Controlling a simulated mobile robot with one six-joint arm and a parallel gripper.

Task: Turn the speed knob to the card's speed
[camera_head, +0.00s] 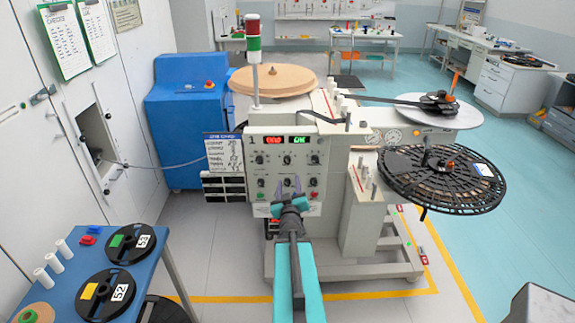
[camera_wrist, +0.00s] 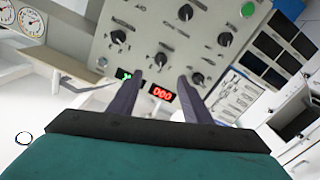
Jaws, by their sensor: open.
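The control panel (camera_head: 275,145) faces me on the front of the machine, with several black knobs, a red display (camera_head: 271,140) and a green display (camera_head: 298,140). My gripper (camera_head: 290,187) is open and empty in front of the panel's lower middle. In the wrist view the panel appears upside down, and a middle knob (camera_wrist: 162,60) lies just beyond and between the fingertips (camera_wrist: 159,77). I cannot read which knob is for speed.
A large black reel (camera_head: 440,180) stands out at the right of the machine. A blue table (camera_head: 150,275) with labelled spools is at the lower left. A blue cabinet (camera_head: 180,125) stands behind.

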